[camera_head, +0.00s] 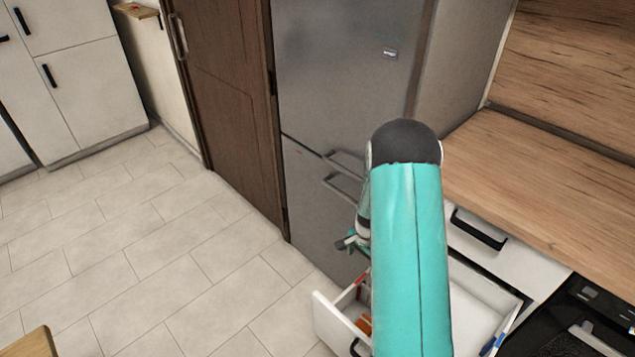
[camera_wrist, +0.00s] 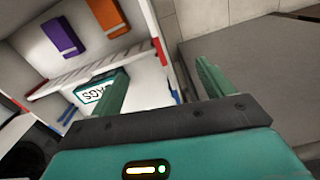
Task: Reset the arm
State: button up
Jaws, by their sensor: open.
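My teal arm stands in the middle of the head view, and its dark elbow hides part of the scene. My gripper (camera_head: 352,241) shows small to the left of the arm, above an open white drawer (camera_head: 335,318). In the wrist view my gripper (camera_wrist: 163,66) has its two teal fingers spread wide with nothing between them. A carton marked "SOY" (camera_wrist: 95,93) lies in the drawer, partly hidden behind the left finger. A purple packet (camera_wrist: 59,37) and an orange packet (camera_wrist: 108,15) lie farther up in the drawer.
A grey fridge (camera_head: 345,80) with handles stands behind the arm, beside a brown door (camera_head: 228,95). A wooden counter (camera_head: 545,185) and a black hob (camera_head: 575,325) are on the right. The tiled floor (camera_head: 130,240) on the left is mostly clear; a wooden corner (camera_head: 30,345) shows at the lower left.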

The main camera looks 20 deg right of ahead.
jog(key=s+a+r+n+t, duration=0.1)
jog(key=a+r+n, duration=0.3)
jog(key=r, duration=0.9)
jog(key=s+a+r+n+t, duration=0.15)
jog(key=a+r, duration=0.45)
jog(key=r, duration=0.7)
jog(key=s+a+r+n+t, duration=0.1)
jog(key=s+a+r+n, duration=0.3)
jog(key=s+r, duration=0.3)
jog(key=s+a+r+n+t, duration=0.2)
jog(key=s+a+r+n, duration=0.3)
jog(key=s+r, duration=0.3)
jog(key=s+a, duration=0.1)
jog(key=s, duration=0.2)
jog(key=shift+r, duration=0.2)
